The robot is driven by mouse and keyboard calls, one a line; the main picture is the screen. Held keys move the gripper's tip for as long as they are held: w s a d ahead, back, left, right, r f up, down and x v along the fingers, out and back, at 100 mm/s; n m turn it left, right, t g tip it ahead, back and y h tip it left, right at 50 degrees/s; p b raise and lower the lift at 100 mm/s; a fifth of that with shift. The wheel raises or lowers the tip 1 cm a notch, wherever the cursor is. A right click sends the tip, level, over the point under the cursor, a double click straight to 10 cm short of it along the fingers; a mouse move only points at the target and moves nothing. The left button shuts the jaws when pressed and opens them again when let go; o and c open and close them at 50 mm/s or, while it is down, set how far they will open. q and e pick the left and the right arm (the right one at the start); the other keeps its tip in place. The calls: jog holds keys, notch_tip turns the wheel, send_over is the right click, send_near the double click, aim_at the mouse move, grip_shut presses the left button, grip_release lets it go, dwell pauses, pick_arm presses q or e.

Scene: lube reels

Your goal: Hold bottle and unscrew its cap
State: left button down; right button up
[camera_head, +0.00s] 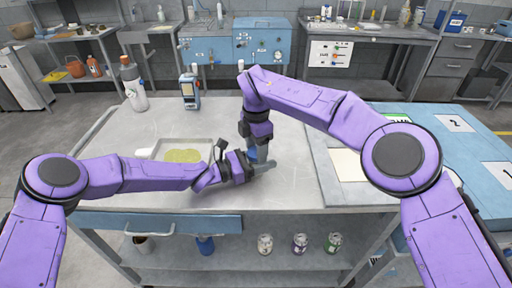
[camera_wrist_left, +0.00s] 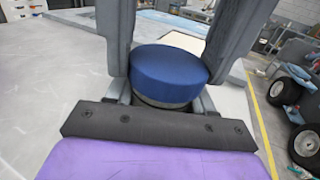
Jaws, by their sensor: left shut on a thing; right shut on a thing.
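My left gripper (camera_head: 258,167) reaches in low over the workbench (camera_head: 210,120), near its middle. In the left wrist view, its dark fingers (camera_wrist_left: 175,45) stand on either side of a round blue piece (camera_wrist_left: 168,76) with a grey band below it. The piece looks like part of the bottle. A little blue of the bottle (camera_head: 262,155) shows in the head view between the two grippers. My right gripper (camera_head: 258,142) comes down from above, right over the left one, closed at the bottle's top. The cap is hidden there. Most of the bottle is covered by the grippers.
A shallow tray (camera_head: 205,144) with yellowish contents lies left of the grippers. A blue surface with numbered sheets (camera_head: 456,124) is at right.

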jog(key=n, duration=0.5)
jog(key=shift+n, duration=0.3)
jog(key=o, duration=1.2)
jog(key=shift+c, duration=0.2)
notch_tip(320, 180, up, 4)
jog(key=shift+r, duration=0.2)
jog(key=shift+o, duration=0.5)
jog(key=shift+r, duration=0.25)
notch_tip(320, 180, up, 3)
jog(key=shift+f+m, duration=0.1)
jog(key=shift+m, duration=0.9)
jog(key=shift+s, duration=0.1)
notch_tip(320, 180, down, 8)
jog(key=shift+r, duration=0.15)
